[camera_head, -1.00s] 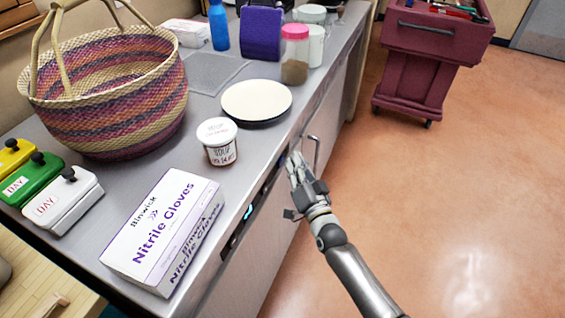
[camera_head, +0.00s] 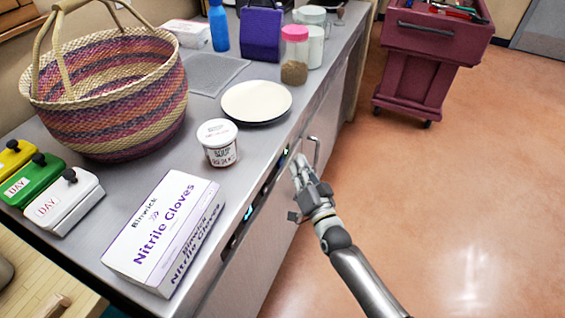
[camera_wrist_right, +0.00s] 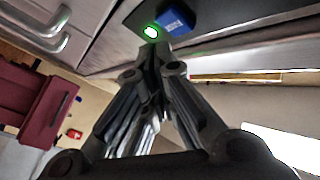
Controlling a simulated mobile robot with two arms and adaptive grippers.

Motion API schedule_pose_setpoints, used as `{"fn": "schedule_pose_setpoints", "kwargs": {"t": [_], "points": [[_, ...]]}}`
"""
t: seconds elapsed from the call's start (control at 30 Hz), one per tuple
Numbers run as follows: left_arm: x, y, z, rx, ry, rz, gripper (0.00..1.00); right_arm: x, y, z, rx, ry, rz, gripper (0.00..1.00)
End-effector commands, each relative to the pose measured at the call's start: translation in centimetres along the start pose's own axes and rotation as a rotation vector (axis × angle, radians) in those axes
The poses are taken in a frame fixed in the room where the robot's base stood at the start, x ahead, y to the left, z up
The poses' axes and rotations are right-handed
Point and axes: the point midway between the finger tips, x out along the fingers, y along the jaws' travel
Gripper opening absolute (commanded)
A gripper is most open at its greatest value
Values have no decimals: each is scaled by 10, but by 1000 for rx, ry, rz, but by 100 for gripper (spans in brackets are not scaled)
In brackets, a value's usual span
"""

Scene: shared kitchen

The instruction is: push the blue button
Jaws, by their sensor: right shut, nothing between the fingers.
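A blue button-like block (camera_wrist_right: 176,20) sits on the dark panel in the right wrist view, with a lit green ring (camera_wrist_right: 151,32) beside it. My right gripper (camera_wrist_right: 152,50) is shut and empty, its tips close to the ring and just left of the blue block; contact cannot be told. In the head view my right gripper (camera_head: 300,160) is by the counter's front face, and a small blue light (camera_head: 248,213) shows on the dark strip below the counter edge. My left gripper is not in view.
The counter holds a nitrile gloves box (camera_head: 165,228), a soup cup (camera_head: 218,143), a plate (camera_head: 256,101) and a woven basket (camera_head: 110,95). A metal handle (camera_head: 316,150) is beside my right gripper. The floor to the right is clear up to a maroon cart (camera_head: 430,60).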

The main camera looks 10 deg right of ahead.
Motion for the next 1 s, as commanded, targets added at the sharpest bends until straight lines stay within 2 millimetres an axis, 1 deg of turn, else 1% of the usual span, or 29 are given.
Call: {"fn": "schedule_pose_setpoints", "kwargs": {"t": [0.3,0.8,1.0], "points": [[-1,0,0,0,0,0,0,-2,2,-2,0,0,0,0],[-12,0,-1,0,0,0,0,-36,26,-27,-1,0,0,0],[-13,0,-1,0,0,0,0,-42,30,-31,0,1,0,0]]}}
